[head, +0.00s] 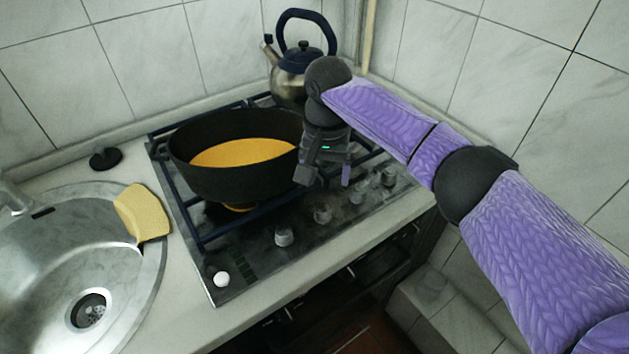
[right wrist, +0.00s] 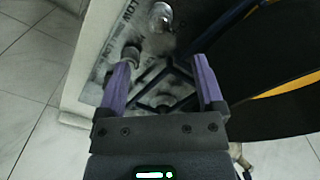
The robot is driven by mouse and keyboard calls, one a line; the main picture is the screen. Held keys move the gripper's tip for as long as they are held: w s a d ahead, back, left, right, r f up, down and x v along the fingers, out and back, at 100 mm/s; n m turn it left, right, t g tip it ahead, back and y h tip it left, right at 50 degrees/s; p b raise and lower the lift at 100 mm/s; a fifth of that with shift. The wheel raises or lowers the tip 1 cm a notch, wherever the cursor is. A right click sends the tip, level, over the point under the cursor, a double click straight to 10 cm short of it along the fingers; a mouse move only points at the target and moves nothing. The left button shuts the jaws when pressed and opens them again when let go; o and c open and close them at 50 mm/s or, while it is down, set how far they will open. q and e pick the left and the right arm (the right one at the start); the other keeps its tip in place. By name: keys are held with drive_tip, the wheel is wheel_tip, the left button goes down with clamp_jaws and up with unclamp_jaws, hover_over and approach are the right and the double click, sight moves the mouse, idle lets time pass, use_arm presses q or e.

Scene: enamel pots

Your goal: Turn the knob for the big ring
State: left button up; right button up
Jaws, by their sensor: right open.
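The black gas hob (head: 262,262) has a row of several knobs along its front edge, among them a white one (head: 221,279) at the near left corner, a silver one (head: 283,236) and another one (head: 323,214) further right. I cannot tell from the markings which knob belongs to the big ring. My right gripper (head: 326,180) points down over the right part of the hob, beside the pot and behind the knob row. It is open and empty; in the right wrist view its purple fingers (right wrist: 163,82) stand apart, with a knob (right wrist: 160,17) beyond them. My left gripper is not in view.
A black pot (head: 235,185) with orange contents stands on the hob, close left of my right gripper. A kettle (head: 293,72) stands at the back. A sink (head: 60,262) with a yellow sponge or cloth (head: 145,211) on its rim lies left.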

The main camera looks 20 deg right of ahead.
sight(324, 207)
drive_tip(key=shift+w+f, duration=0.25)
drive_tip(key=shift+f, duration=0.05)
drive_tip(key=f+b, duration=0.1)
drive_tip(key=f, duration=0.2)
drive_tip(key=f+b, duration=0.1)
drive_tip(key=f, duration=0.2)
drive_tip(key=f+b, duration=0.1)
drive_tip(key=f, duration=0.2)
drive_tip(key=shift+s+f+b, duration=0.1)
drive_tip(key=shift+s+b, duration=0.15)
drive_tip(key=shift+b, duration=0.15)
clamp_jaws()
